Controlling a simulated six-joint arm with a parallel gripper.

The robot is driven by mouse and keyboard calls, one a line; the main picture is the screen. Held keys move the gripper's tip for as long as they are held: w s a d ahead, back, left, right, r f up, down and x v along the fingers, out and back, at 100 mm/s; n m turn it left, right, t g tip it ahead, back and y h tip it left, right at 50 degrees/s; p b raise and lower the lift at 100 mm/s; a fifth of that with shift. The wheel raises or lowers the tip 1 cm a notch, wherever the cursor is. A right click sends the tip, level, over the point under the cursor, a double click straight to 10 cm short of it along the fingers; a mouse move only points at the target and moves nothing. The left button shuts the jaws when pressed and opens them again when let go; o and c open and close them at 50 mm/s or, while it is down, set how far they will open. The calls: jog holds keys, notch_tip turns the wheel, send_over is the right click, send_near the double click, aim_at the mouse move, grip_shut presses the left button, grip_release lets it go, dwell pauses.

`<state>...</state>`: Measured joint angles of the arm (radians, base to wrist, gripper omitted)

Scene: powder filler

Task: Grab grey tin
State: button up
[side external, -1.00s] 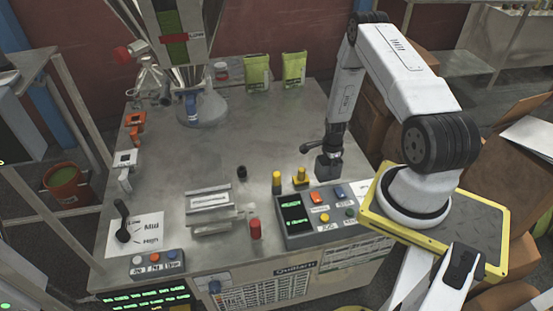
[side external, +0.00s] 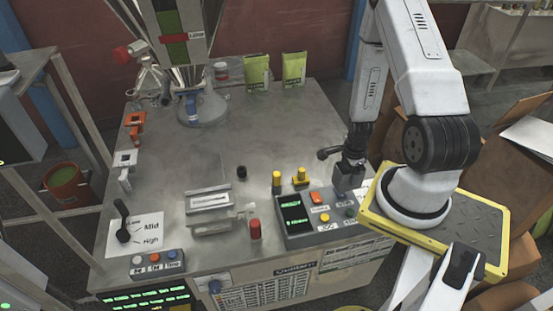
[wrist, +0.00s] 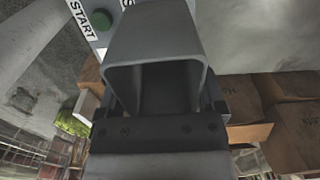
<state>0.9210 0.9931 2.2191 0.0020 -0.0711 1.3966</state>
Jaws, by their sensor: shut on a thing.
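The grey tin (wrist: 155,35) fills the middle of the wrist view as a rectangular, open-mouthed metal container. My gripper is shut on it, and its dark mount (wrist: 155,135) shows just below the tin's open mouth. In the side external view my gripper (side external: 350,163) points down at the right edge of the worktable, with the small grey tin (side external: 348,183) at its tip. The tin is beside the right end of the control box, close to my base. I cannot tell whether its bottom touches the table.
The control box (side external: 293,238) with buttons lies just left of the tin; its green START button (wrist: 101,19) shows in the wrist view. Yellow pieces (side external: 300,178), a red cylinder (side external: 255,230) and a metal block (side external: 209,203) stand farther left. The table's middle (side external: 265,130) is clear.

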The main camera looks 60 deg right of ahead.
jog(key=shift+s+a+r, duration=0.2)
jog(key=shift+s+a, duration=0.1)
jog(key=shift+s, duration=0.1)
jog(key=shift+w, duration=0.15)
dwell(0.4)
